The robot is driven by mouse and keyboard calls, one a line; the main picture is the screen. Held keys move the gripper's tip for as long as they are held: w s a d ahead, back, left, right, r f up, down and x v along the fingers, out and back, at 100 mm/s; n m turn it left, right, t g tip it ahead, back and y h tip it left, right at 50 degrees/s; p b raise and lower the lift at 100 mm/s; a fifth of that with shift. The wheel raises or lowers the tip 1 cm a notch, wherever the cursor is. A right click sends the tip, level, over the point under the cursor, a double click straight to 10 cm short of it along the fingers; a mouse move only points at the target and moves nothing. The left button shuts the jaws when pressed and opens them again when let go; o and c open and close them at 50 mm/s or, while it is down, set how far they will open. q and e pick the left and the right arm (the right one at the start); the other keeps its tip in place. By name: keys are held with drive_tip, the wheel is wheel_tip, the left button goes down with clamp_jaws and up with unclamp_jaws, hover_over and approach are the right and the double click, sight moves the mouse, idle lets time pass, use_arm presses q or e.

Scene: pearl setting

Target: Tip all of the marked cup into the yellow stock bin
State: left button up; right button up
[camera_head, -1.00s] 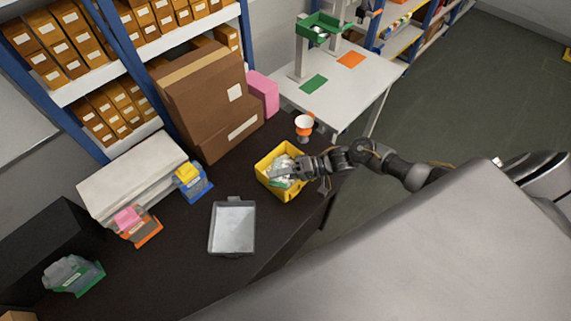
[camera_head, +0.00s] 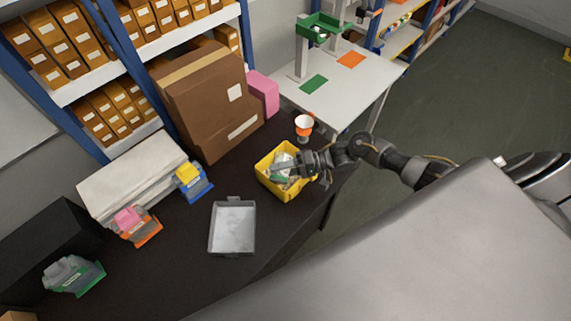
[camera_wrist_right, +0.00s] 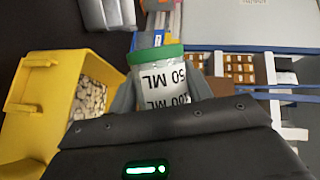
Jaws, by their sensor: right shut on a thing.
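The marked cup (camera_wrist_right: 170,85) has a green rim and a white body with dark volume markings, which read upside down in the right wrist view. My right gripper (camera_head: 303,163) is shut on it, and the fingers lie on either side of the cup. The yellow stock bin (camera_head: 271,184) stands at the table's right end, with the cup and gripper over its right part in the head view. In the wrist view the bin (camera_wrist_right: 38,78) is left of the cup and holds many pale pellets. The cup's inside is hidden. My left gripper is out of view.
A grey tray (camera_head: 213,240) lies on the dark table left of the bin. An orange-and-white funnel-like cup (camera_head: 304,122) stands just behind the bin.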

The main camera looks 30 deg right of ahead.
drive_tip(key=shift+w+d+r+m+y, duration=0.15)
drive_tip(key=shift+r+m+y, duration=0.2)
drive_tip(key=shift+m, duration=0.35)
idle(0.5)
drive_tip(key=shift+w+d+f+m+y, duration=0.15)
drive_tip(key=shift+w+f+m+y, duration=0.15)
drive_tip(key=shift+m, duration=0.4)
idle(0.7)
drive_tip(key=shift+w+d+r+m+y, duration=0.3)
drive_tip(key=shift+m+y, duration=0.1)
drive_tip(key=shift+m, duration=0.45)
drive_tip(key=shift+w+d+r+m+y, duration=0.2)
drive_tip(key=shift+r+m+y, duration=0.15)
drive_tip(key=shift+m, duration=0.5)
idle(1.2)
